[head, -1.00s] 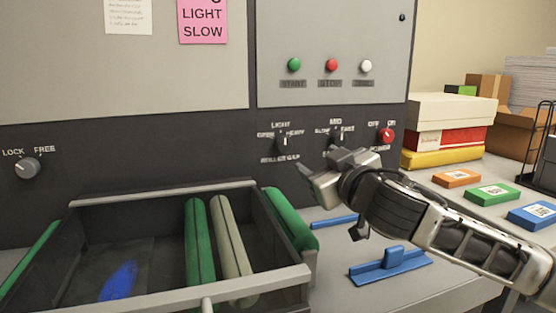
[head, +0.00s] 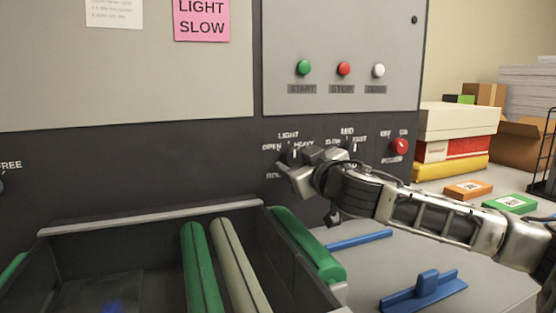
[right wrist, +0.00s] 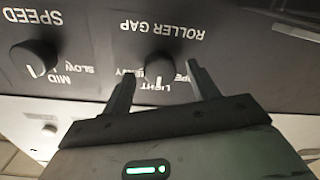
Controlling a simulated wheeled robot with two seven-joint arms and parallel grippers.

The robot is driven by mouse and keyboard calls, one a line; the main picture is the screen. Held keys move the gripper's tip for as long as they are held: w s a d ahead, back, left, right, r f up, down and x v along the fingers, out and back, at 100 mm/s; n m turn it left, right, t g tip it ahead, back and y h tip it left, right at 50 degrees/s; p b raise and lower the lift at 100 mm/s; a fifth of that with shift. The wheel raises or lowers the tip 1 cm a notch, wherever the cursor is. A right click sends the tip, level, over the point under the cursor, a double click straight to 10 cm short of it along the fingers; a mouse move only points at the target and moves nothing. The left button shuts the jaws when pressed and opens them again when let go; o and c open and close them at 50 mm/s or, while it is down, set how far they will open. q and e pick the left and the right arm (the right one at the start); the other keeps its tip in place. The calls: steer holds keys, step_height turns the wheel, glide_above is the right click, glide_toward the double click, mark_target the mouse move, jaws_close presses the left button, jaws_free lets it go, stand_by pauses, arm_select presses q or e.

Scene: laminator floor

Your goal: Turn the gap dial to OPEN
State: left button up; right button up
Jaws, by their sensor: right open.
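The roller gap dial (head: 292,155) is a small dark knob on the machine's dark lower panel, with LIGHT, OPEN and HEAVY printed around it. In the right wrist view the dial (right wrist: 158,68) shows upside down, its white mark toward LIGHT. My right gripper (head: 282,163) is at the panel in front of the dial and hides part of it in the head view. In the right wrist view my right gripper (right wrist: 160,72) is open, with one finger on each side of the dial. Contact cannot be told. My left gripper is not in view.
The speed dial (right wrist: 35,58) is close beside the gap dial. A red power knob (head: 399,146) is further right. START (head: 304,68) and STOP (head: 344,69) buttons are above. The roller tray (head: 150,217) is below, and blue guides (head: 425,290) lie on the table.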

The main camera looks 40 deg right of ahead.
steer(key=shift+w+d, duration=0.15)
steer(key=shift+w, duration=0.4)
steer(key=c, duration=1)
